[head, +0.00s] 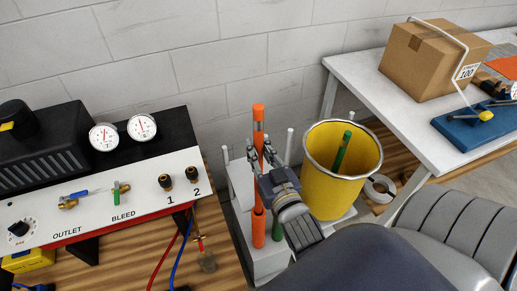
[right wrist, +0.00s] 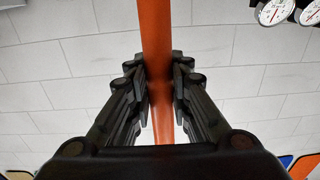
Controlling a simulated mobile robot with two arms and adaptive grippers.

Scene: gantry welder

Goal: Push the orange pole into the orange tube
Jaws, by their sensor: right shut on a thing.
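The orange pole (head: 258,125) stands nearly upright in the head view. Its lower part runs down to the mouth of the wider orange tube (head: 258,230), in line with it. I cannot tell how deep it sits inside. My right gripper (head: 262,155) is shut around the pole at mid-height, above the tube. In the right wrist view the pole (right wrist: 156,35) passes between the two black fingers (right wrist: 160,85), which press on it from both sides. My left gripper is not in view.
A green tube (head: 277,231) stands right beside the orange tube on a white rack (head: 268,262). A yellow bucket (head: 335,186) holding a green pole (head: 342,150) is close on the right. A gauge panel (head: 100,205) is left; a white table (head: 372,78) with a carton (head: 432,60) is right.

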